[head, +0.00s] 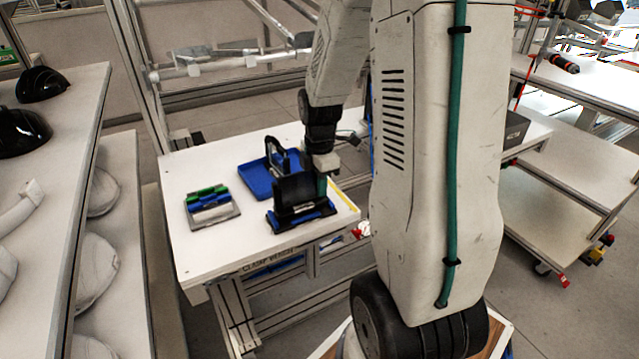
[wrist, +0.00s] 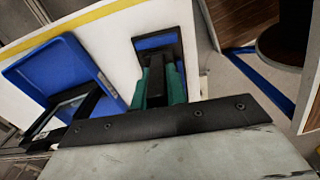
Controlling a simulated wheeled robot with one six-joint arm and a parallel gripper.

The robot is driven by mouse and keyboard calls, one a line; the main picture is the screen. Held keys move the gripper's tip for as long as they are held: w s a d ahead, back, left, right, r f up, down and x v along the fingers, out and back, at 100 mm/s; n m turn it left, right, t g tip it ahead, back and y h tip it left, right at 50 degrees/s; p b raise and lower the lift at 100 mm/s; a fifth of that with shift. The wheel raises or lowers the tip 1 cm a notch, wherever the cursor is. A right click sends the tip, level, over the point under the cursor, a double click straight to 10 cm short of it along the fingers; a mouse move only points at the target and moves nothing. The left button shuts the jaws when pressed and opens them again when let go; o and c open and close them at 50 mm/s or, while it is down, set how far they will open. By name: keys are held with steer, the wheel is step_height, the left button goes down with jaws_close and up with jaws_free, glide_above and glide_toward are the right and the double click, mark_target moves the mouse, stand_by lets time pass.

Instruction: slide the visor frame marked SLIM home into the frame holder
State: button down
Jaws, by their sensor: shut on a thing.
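My gripper (head: 322,176) has green fingers, which also show in the wrist view (wrist: 158,86). They are shut on a dark part between them, which I take to be the visor frame (head: 294,188). In the head view it looks like an upright black panel just left of the fingers. Its lower edge meets the black and blue frame holder (head: 301,217) near the table's front right. The holder's blue face also shows beyond the fingers in the wrist view (wrist: 156,41). Whether the frame is fully seated is hidden. No SLIM marking is readable.
A blue tray (head: 257,184) lies behind the holder, with another black frame (head: 280,151) in it. A grey plate with blue and green strips (head: 211,207) lies to the left. The white table (head: 215,255) is clear at its front left. A shelf with dark helmet shells (head: 42,84) stands at far left.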

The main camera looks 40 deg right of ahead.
steer(key=shift+f, duration=1.1)
steer(key=c, duration=1.3)
jaws_free()
steer(key=shift+c, duration=0.2)
steer(key=shift+r, duration=3.9)
steer(key=s+a+r+m, duration=0.6)
steer(key=a+r, duration=0.3)
steer(key=a, duration=0.2)
steer(key=s+a+r+m+t, duration=0.1)
steer(key=s+a+r+m, duration=0.3)
steer(key=s+a+m, duration=0.4)
steer(key=s, duration=0.4)
steer(key=shift+a, duration=0.25)
